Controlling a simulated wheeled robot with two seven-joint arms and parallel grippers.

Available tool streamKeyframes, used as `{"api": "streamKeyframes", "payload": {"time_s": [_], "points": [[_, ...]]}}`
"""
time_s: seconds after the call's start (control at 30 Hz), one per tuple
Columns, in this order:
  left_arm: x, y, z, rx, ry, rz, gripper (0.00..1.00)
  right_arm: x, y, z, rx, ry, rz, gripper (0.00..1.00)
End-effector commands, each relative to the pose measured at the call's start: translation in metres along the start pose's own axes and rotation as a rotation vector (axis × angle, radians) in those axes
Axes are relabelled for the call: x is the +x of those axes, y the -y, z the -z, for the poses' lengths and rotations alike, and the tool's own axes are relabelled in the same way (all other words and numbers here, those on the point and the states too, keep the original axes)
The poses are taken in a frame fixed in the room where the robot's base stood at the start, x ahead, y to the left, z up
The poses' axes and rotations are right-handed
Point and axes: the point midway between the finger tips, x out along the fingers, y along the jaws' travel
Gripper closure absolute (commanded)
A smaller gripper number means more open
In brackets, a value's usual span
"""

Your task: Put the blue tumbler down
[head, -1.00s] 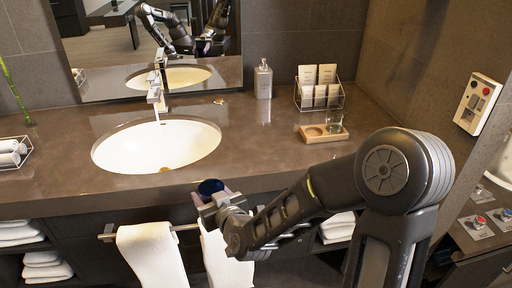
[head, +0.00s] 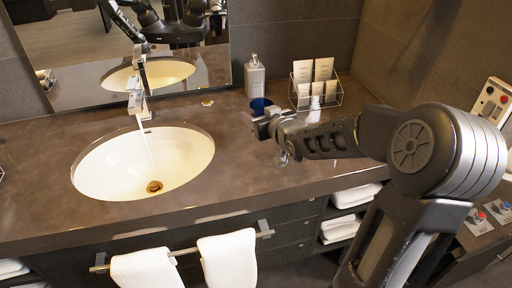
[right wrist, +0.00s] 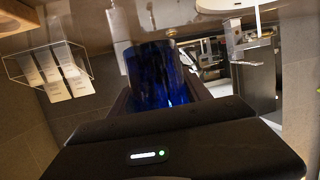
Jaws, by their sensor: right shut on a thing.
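The blue tumbler (head: 260,104) is in my right gripper (head: 268,122), over the counter to the right of the sink. In the right wrist view, the dark blue, glassy tumbler (right wrist: 158,75) stands between the fingers of the gripper (right wrist: 160,100), which is shut on it. In the head view only its upper part shows above the gripper. I cannot tell whether its base touches the counter (head: 235,165). My left gripper is not directly in view.
The white sink (head: 120,165) and faucet (head: 138,100) are to the left. A soap dispenser (head: 255,76) and a wire rack of packets (head: 316,85) stand behind the gripper. My arm hides the wooden tray's area. Towels (head: 228,260) hang in front.

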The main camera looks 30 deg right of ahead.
Motion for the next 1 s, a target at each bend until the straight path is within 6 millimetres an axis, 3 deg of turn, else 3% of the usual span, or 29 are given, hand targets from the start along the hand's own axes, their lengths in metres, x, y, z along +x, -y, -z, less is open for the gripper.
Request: {"api": "streamKeyframes", "payload": {"time_s": [0.33,0.7,1.0], "points": [[0.000,0.000,-0.001,-0.001,0.001,0.000,0.22,0.001,-0.001,-0.002,0.001,0.000,-0.001,1.00],[-0.004,-0.002,-0.001,0.000,0.001,0.000,0.22,0.016,0.000,-0.053,0.001,0.002,0.000,1.00],[-0.004,-0.001,0.000,0.000,0.001,0.000,0.22,0.018,0.000,-0.056,0.000,-0.002,0.000,1.00]]}}
